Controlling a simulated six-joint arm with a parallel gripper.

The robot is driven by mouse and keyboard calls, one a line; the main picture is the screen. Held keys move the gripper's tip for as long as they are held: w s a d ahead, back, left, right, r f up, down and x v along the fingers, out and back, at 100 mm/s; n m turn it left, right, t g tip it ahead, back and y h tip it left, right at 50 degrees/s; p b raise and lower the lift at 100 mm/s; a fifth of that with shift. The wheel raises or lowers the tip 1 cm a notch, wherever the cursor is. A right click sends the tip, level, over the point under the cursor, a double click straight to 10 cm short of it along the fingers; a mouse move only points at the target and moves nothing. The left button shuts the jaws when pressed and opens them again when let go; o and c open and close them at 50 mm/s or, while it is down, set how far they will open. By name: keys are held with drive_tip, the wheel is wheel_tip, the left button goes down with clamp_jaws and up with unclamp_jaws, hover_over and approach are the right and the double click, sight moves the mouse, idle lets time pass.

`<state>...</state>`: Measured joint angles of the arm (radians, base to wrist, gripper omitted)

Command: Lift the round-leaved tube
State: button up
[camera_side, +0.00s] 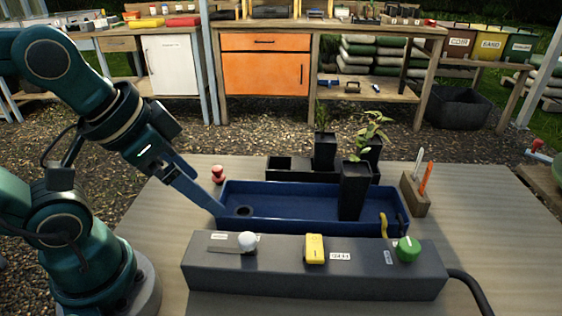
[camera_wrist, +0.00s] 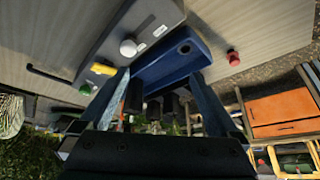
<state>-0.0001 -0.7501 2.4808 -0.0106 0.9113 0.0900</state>
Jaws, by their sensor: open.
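Three black square tubes with plants show in the side view. The front tube (camera_side: 355,190) stands upright in the blue tray (camera_side: 290,217), toward its right end, with small green leaves at its top. Behind it, a tube (camera_side: 325,152) with a thin, fine-leaved plant and a tube (camera_side: 374,152) with broader, light green leaves stand at the black rack (camera_side: 287,166). I cannot tell for certain which is round-leaved. My gripper (camera_side: 217,209) is open and empty at the tray's left end, apart from the tubes; its spread fingers (camera_wrist: 158,74) also show in the wrist view.
A grey control box (camera_side: 310,282) with a white knob, a yellow switch and a green knob lies in front of the tray. A red knob (camera_side: 217,174) stands left of the tray, and a wooden holder (camera_side: 415,194) with markers stands right. The table's far right is clear.

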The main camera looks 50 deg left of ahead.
drive_tip(key=w+d+r+m+h, duration=0.1)
drive_tip(key=w+d+r+m, duration=0.1)
drive_tip(key=w+r+m, duration=0.35)
drive_tip(key=m+g+h, duration=0.2)
drive_tip(key=m, duration=0.1)
hover_over(352, 168)
drive_tip(key=s+a, duration=0.1)
wheel_tip(352, 168, down, 4)
drive_tip(key=shift+n+g, duration=0.25)
drive_tip(key=shift+g, duration=0.05)
wheel_tip(352, 168, down, 4)
drive_tip(key=shift+w+d, duration=0.1)
drive_tip(key=shift+w, duration=0.05)
drive_tip(key=shift+x, duration=2.55)
